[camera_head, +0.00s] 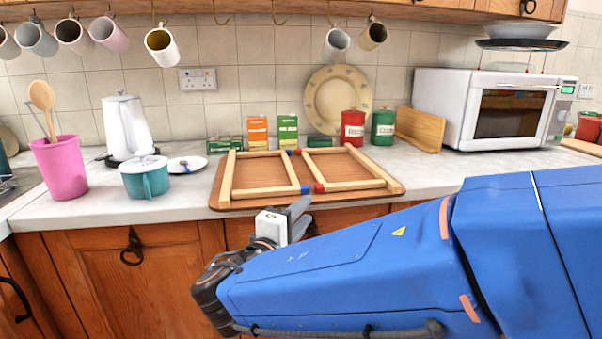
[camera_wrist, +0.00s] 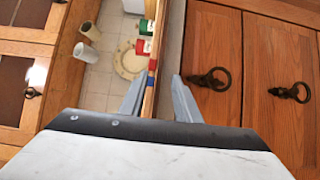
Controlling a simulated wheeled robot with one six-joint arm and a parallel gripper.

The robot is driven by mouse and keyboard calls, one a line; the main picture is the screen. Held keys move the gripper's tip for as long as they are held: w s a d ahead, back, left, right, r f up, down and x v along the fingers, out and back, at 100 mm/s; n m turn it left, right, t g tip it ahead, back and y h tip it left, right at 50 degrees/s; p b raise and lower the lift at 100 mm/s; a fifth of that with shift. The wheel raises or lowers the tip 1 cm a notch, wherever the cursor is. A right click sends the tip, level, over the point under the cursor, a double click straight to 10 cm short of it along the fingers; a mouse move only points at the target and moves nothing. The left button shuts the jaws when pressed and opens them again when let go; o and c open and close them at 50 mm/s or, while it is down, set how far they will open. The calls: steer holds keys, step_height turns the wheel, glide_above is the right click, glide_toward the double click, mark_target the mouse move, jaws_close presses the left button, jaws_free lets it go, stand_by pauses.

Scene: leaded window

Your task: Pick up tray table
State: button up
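The tray table (camera_head: 255,204) lies flat on the grey worktop, a brown wooden board with pale wooden leg frames (camera_head: 262,191) folded on top and red and blue ends at the middle. Its front edge is at the worktop's front edge. My gripper (camera_head: 300,212) is just in front of this edge. In the wrist view my gripper (camera_wrist: 157,88) is open, its two fingers apart. The tray table (camera_wrist: 149,100) shows edge-on between them, one finger on each side. I cannot tell whether either finger touches it.
A teal pot (camera_head: 146,180) and pink tumbler (camera_head: 60,168) stand left of the tray. Boxes (camera_head: 258,131), red tin (camera_head: 352,128) and green tin (camera_head: 383,128) stand behind it. A microwave (camera_head: 495,110) is at the right. Cupboard doors (camera_head: 130,285) are below. Mugs hang above.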

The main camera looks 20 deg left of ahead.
mark_target(313, 203)
steer(key=shift+w+d, duration=0.15)
steer(key=shift+w, duration=1.2)
steer(key=shift+w+d, duration=0.1)
steer(key=shift+w, duration=1.2)
steer(key=shift+r, duration=0.1)
jaws_close()
